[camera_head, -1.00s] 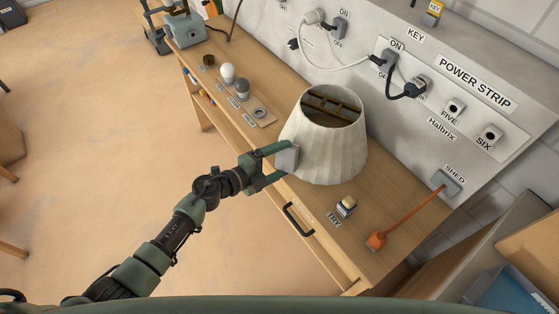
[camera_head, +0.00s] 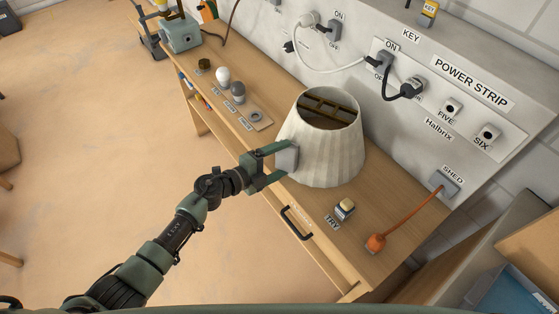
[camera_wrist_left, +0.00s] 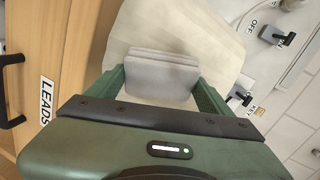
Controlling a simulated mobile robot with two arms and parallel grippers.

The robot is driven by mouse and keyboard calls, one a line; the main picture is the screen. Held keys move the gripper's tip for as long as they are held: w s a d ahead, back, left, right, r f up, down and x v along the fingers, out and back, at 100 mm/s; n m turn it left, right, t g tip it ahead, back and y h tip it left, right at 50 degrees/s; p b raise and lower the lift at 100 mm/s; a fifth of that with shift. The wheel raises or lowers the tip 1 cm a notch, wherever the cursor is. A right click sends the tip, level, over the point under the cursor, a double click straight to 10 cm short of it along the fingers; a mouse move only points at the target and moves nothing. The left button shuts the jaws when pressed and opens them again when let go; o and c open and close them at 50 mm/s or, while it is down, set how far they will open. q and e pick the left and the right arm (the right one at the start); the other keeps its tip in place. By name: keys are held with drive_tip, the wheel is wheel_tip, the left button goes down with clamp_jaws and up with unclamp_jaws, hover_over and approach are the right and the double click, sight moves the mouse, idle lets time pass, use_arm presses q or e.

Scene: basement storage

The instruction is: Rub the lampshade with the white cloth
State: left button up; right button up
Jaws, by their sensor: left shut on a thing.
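The lampshade (camera_head: 330,155) is a cream, pleated cone, open at the top, standing on the wooden bench. My left gripper (camera_head: 276,160) is at its left side, shut on the white cloth (camera_head: 287,158), a folded greyish-white pad. The pad appears to be against the shade's side; exact contact is hard to tell. In the left wrist view the cloth (camera_wrist_left: 160,76) sits between the two green fingers, with the lampshade (camera_wrist_left: 190,30) right behind it. My right gripper is not in view.
The bench (camera_head: 400,215) holds bulbs (camera_head: 223,75) at the back left, a small block (camera_head: 345,208) by the TRY label, and an orange plug with cord (camera_head: 377,242). A power strip (camera_head: 440,90) with plugs lies behind the lampshade. A drawer handle (camera_head: 296,222) juts from the front.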

sight(294, 163)
use_arm(q)
drive_tip(key=shift+d, duration=0.1)
drive_tip(key=shift+s+d+r+p, duration=0.1)
drive_tip(key=shift+s+d+p, duration=0.3)
drive_tip(key=shift+d, duration=0.3)
drive_tip(key=shift+s+d+p, duration=0.4)
drive_tip(key=shift+d, duration=0.3)
drive_tip(key=shift+s+d, duration=0.1)
drive_tip(key=shift+d, duration=0.25)
drive_tip(key=shift+w+a+b, duration=0.15)
drive_tip(key=shift+w+a, duration=0.4)
drive_tip(key=shift+a, duration=0.35)
drive_tip(key=shift+w+a+b, duration=0.15)
drive_tip(key=shift+w+a, duration=0.4)
drive_tip(key=shift+a, duration=0.35)
drive_tip(key=shift+s, duration=0.15)
